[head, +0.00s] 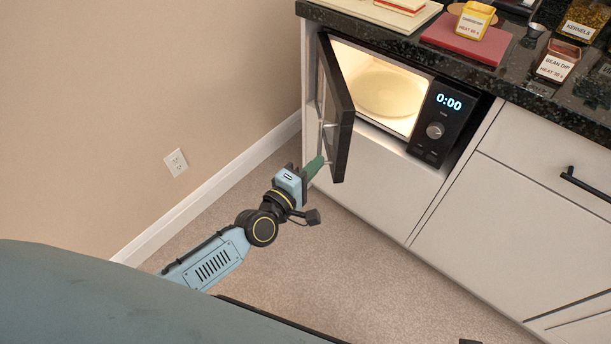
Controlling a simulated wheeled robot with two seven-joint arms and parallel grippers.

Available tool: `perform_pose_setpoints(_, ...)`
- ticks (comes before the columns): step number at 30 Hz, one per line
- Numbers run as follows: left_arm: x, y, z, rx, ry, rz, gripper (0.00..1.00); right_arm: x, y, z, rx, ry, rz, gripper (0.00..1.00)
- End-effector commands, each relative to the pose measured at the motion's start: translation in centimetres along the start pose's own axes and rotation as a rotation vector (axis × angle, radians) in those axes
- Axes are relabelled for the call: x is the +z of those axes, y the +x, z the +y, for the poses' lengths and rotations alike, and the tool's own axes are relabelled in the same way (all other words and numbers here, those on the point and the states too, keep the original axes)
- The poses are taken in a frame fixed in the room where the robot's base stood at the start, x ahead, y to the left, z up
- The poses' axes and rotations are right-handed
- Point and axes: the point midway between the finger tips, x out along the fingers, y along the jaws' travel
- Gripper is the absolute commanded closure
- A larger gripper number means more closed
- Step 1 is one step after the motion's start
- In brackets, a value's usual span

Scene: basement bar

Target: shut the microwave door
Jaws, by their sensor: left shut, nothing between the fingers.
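The microwave (437,122) is built into the cabinet below the dark counter. Its black door (340,105) is hinged on the left and stands wide open, sticking out from the front. The lit inside shows a round turntable (388,93) with nothing on it. The display reads 0:00. My left gripper (318,163) has green fingers and is at the lower outer side of the door, close to its bottom edge. Its fingers are shut and empty. I cannot tell whether they touch the door. My right gripper is not identifiable in view.
The speckled counter (490,78) above holds a red board (466,40), labelled containers (556,62) and a small metal cup (536,31). A drawer with a black handle (585,184) is at the right. A beige wall (150,90) bounds the left.

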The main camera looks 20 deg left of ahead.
Motion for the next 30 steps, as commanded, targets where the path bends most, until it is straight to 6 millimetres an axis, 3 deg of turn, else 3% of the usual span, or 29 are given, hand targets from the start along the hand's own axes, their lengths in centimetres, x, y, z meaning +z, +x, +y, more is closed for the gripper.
perform_pose_setpoints(3,0.0,2.1,0.0,0.002,-0.002,0.0,1.0,-0.4,-0.8,-0.3,-0.006,0.002,0.008,0.22)
perform_pose_setpoints(9,0.0,3.9,-0.1,0.0,0.001,0.0,1.0,-0.8,-2.0,-0.7,-0.011,0.004,0.016,0.22)
perform_pose_setpoints(26,0.0,4.3,0.1,-0.001,-0.001,0.016,1.0,-0.9,-2.2,-0.7,-0.011,0.004,0.018,0.22)
perform_pose_setpoints(30,0.1,4.5,0.1,-0.002,-0.003,0.058,1.0,-0.1,-0.6,-0.1,-0.002,0.001,-0.002,0.22)
